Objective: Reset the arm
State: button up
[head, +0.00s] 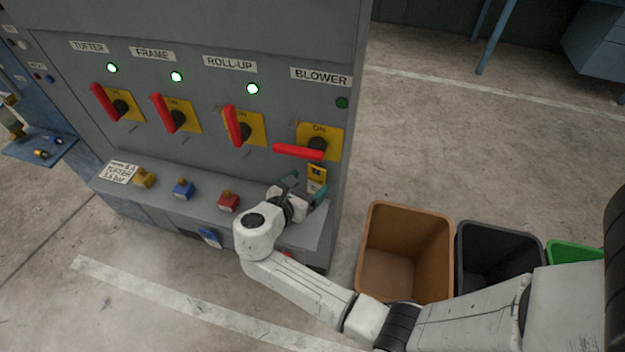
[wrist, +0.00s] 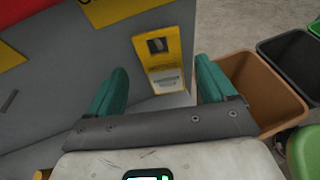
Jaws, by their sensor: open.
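My gripper (head: 305,188) is open and empty in front of the lower right of the grey control cabinet, just below the BLOWER switch. In the wrist view its two teal fingers (wrist: 160,92) stand apart, with a yellow tag or hasp (wrist: 158,58) seen between and beyond them. The same yellow piece (head: 317,178) hangs under the BLOWER switch in the head view. My white arm reaches in from the lower right. The BLOWER red handle (head: 298,151) lies horizontal and its lamp (head: 342,103) is dark.
The TUFTER (head: 103,102), FRAME (head: 161,112) and ROLL-UP (head: 232,125) handles are near upright, lamps lit green. A ledge carries yellow, blue (head: 183,189) and red (head: 228,202) padlocks. Brown (head: 403,222) and black (head: 498,232) bins stand right. Floor behind the bins is clear.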

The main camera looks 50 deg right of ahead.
jog(key=v, duration=0.8)
jog(key=shift+s, duration=0.1)
jog(key=s+d+f+m+g+y, duration=0.1)
jog(key=s+d+f+m+y, duration=0.1)
jog(key=s+f+m+y, duration=0.6)
jog(key=s+a+r+m+y, duration=0.1)
jog(key=s+a+m+y, duration=0.2)
jog(key=s+m, duration=0.2)
jog(key=s+a+r+m+y, duration=0.1)
jog(key=s+a+m+y, duration=0.1)
jog(key=s+m, duration=0.4)
jog(key=shift+s+a+r+t+y, duration=0.4)
jog(key=shift+s+a, duration=0.15)
jog(key=shift+s, duration=0.1)
dwell(0.6)
